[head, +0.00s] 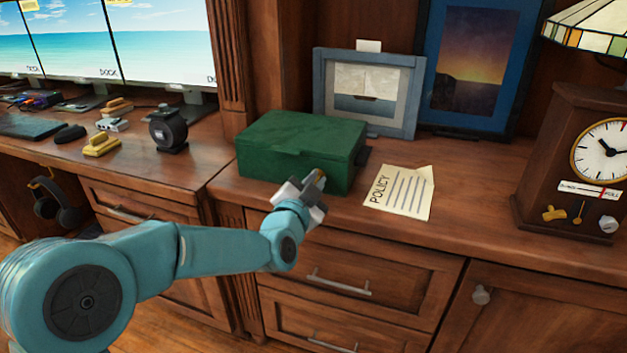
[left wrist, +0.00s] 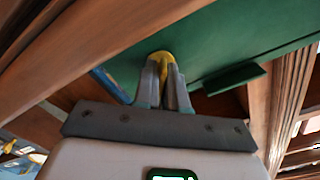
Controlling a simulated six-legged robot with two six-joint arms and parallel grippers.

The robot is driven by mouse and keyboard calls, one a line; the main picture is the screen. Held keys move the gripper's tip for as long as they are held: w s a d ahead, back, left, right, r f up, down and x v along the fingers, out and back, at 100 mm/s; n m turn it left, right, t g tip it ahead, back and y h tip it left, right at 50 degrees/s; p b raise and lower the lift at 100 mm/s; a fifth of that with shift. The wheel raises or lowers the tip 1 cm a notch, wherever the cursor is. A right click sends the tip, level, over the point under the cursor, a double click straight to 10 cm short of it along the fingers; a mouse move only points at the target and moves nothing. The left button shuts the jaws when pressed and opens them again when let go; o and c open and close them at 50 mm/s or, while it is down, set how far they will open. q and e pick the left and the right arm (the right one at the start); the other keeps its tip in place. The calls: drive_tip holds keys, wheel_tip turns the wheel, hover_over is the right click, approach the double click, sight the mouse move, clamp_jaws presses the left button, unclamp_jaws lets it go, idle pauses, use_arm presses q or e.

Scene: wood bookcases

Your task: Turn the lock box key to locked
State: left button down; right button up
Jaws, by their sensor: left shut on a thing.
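The green lock box (head: 297,141) stands shut on the wooden counter, in the middle of the head view. My left gripper (head: 317,181) is at its front face, toward the right end. In the left wrist view the fingers of my left gripper (left wrist: 163,75) are shut on the yellow key (left wrist: 161,57), which sits against the green box (left wrist: 215,45). The key's turn angle is mostly hidden by the fingers. My right gripper is in neither view.
A paper marked POLICY (head: 400,192) lies right of the box. A framed boat picture (head: 366,90) stands behind it. A wooden clock (head: 575,165) stands at the far right. Monitors, a black round device (head: 168,130) and small items stand at the left.

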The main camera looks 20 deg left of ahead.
use_arm(q)
drive_tip(key=m+p, duration=0.1)
drive_tip(key=m, duration=0.4)
drive_tip(key=shift+m, duration=0.3)
drive_tip(key=shift+f+m+p, duration=0.2)
drive_tip(key=shift+m+p, duration=0.25)
drive_tip(key=shift+m, duration=1.85)
drive_tip(key=c, duration=1.3)
unclamp_jaws()
drive_tip(key=s, duration=0.5)
drive_tip(key=s+p, duration=0.1)
drive_tip(key=s, duration=1)
drive_tip(key=shift+s+a, duration=0.2)
drive_tip(key=shift+a, duration=0.05)
